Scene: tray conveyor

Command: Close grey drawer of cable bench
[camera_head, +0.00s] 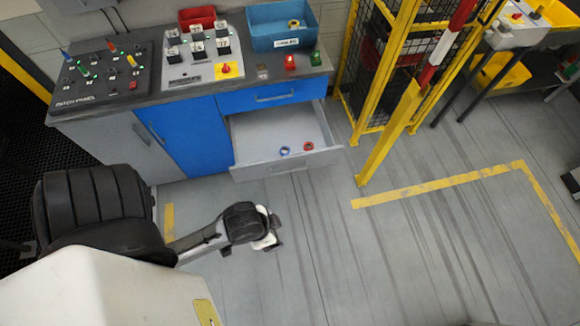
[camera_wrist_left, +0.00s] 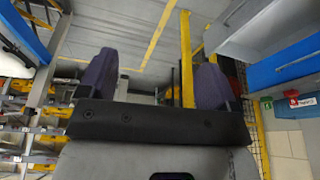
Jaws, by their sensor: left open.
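The grey drawer (camera_head: 262,170) of the cable bench (camera_head: 190,128) stands pulled out below a blue drawer (camera_head: 270,94). A blue ring and a red ring lie inside it. My left gripper (camera_head: 272,238) is in front of the drawer and a little left, apart from its front panel. In the left wrist view my left gripper (camera_wrist_left: 155,80) shows two dark pads spread wide with nothing between them. What looks like the grey drawer (camera_wrist_left: 245,30) is at the upper right there, beside the blue drawer front (camera_wrist_left: 285,68). My right gripper is not in view.
The bench top holds a patch panel (camera_head: 100,75), a switch board, a blue bin (camera_head: 282,28) and a red bin (camera_head: 197,18). A yellow post (camera_head: 390,135) and mesh cage stand right of the drawer. The floor in front is clear.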

